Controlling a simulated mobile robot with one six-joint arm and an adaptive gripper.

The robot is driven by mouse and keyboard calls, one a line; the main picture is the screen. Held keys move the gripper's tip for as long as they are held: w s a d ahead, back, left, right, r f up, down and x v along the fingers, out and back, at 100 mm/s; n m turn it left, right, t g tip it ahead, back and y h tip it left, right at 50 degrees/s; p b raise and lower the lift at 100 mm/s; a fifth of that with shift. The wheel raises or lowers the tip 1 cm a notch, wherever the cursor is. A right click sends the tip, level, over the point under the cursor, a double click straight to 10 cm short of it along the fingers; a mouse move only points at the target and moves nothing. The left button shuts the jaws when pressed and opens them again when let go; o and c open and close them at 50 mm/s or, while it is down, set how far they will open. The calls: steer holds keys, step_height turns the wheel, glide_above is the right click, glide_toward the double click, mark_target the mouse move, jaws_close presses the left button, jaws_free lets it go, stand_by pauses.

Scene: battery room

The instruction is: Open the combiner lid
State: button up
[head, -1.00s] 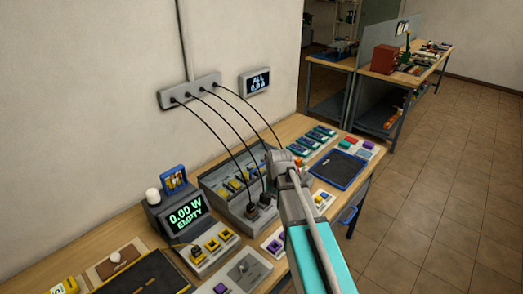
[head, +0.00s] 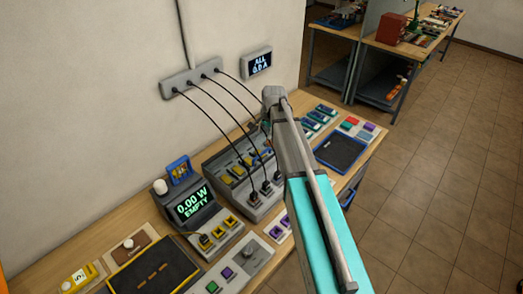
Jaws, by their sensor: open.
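A grey sloped box (head: 232,208) stands on the bench against the wall, with yellow parts inside its upper tray and black cables plugged into its front. It looks like the combiner, but I cannot make out a separate lid or tell whether one is open. My arm reaches in from the lower right, and its wrist is above and behind the box's right end. My gripper (head: 267,127) shows only as a small dark part below the wrist. It is open, with nothing seen in it; its fingertips are mostly hidden by my arm.
Black cables hang from a wall socket strip (head: 190,83) close to my wrist. A display reading 0.00 W EMPTY (head: 191,205) stands left of the box. A dark blue-edged tray (head: 340,152) lies to the right. The tiled floor (head: 440,160) right of the bench is clear.

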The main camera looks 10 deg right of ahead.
mark_target(262, 154)
steer(key=shift+w+d+f, duration=0.1)
steer(key=shift+d, duration=0.2)
steer(key=shift+f, duration=0.2)
steer(key=f+b, duration=0.4)
steer(key=w+a+f+b, duration=0.1)
steer(key=f+b, duration=0.3)
steer(key=b, duration=0.1)
steer(key=w+f+b, duration=0.1)
steer(key=f+b, duration=0.3)
steer(key=f, duration=0.1)
steer(key=shift+a+b, duration=0.25)
steer(key=shift+b, duration=0.05)
stand_by(0.5)
jaws_close()
